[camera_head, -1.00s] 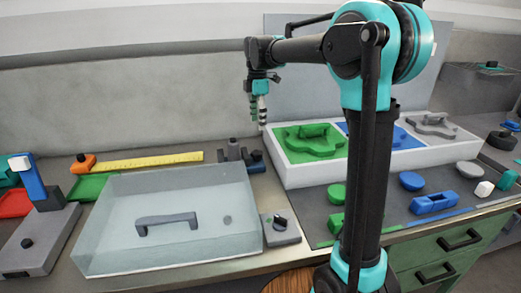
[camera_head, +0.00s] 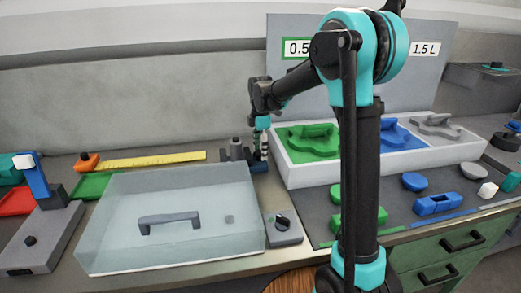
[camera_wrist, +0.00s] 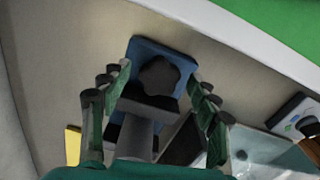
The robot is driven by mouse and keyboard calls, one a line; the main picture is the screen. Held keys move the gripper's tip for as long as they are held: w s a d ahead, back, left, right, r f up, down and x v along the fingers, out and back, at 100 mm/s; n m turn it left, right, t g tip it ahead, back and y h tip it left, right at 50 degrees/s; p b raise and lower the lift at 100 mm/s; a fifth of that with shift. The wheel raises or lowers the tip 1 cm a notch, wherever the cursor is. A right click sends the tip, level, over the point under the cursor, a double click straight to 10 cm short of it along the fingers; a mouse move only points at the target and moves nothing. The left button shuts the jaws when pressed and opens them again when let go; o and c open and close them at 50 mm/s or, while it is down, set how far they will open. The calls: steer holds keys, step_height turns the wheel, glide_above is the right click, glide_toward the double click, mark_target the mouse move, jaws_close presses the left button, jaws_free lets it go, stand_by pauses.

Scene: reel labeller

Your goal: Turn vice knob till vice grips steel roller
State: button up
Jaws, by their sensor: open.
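The small vice (camera_head: 228,156) stands on the bench behind the clear box. In the wrist view it shows a blue block (camera_wrist: 148,47) and a dark lobed knob (camera_wrist: 158,74). A grey upright cylinder (camera_wrist: 134,136), which looks like the steel roller, is at the vice beside the knob. I cannot tell whether the jaws touch it. My gripper (camera_head: 262,146) is down at the right end of the vice. In the wrist view my gripper (camera_wrist: 158,80) is open, with green fingers on both sides of the knob; contact is not visible.
The clear box (camera_head: 170,250) with a dark handle stands in front of the vice. A white tray (camera_head: 388,163) with green, blue and grey nests is close on the right. A yellow ruler (camera_head: 155,159) lies to the left.

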steer(key=c, duration=1.1)
steer(key=shift+c, duration=0.2)
steer(key=shift+m, duration=0.3)
steer(key=m, duration=1)
steer(key=shift+s, duration=0.1)
steer(key=o, duration=1.1)
